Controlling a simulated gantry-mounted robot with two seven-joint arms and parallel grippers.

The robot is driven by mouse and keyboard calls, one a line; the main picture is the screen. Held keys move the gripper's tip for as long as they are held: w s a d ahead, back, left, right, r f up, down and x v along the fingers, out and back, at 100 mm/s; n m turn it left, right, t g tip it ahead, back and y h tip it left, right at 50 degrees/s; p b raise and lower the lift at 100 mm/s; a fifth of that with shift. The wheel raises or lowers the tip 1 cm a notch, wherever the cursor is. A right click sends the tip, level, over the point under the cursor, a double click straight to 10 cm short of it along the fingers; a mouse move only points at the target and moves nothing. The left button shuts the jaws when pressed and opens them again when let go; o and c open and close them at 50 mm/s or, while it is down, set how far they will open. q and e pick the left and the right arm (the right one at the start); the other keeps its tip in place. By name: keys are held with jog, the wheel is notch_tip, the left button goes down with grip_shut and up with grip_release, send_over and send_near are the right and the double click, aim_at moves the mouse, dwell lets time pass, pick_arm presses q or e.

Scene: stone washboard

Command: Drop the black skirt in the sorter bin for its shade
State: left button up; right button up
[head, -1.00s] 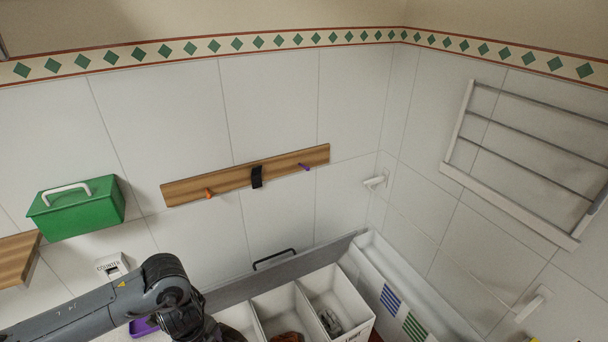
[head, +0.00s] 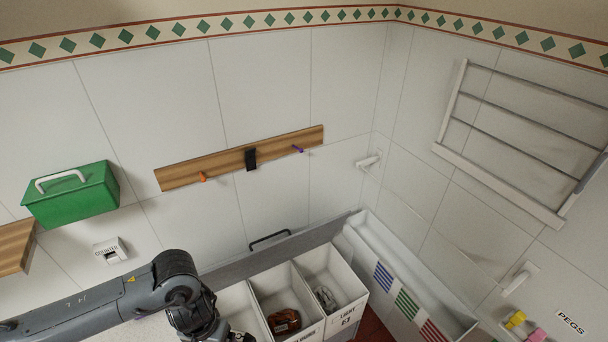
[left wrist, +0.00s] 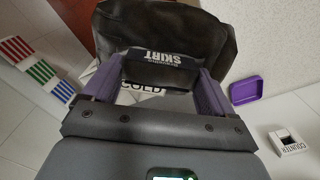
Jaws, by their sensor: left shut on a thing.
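The black skirt (left wrist: 205,35) fills the top of the left wrist view, dark and bunched, with a tag reading SKIRT. My left gripper (left wrist: 162,70) is shut on it between its purple fingers. In the head view my left arm reaches in from the lower left, its wrist beside the sorter; the fingers and skirt are out of sight below. The white sorter has an open left bin (head: 239,308), a middle bin (head: 262,295) with a brown item inside, and a right bin (head: 345,285) marked LIGHT with a greyish item inside. My right gripper is not in view.
A white trough (head: 385,255) with blue, green and red stripes stands right of the sorter. A green box (head: 75,200) and a COUNTER device (head: 109,250) are at the left. A purple tray (left wrist: 246,90) shows in the left wrist view. A wooden peg rail (head: 225,163) is on the wall.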

pick_arm(q)
jog(key=shift+n, duration=0.7)
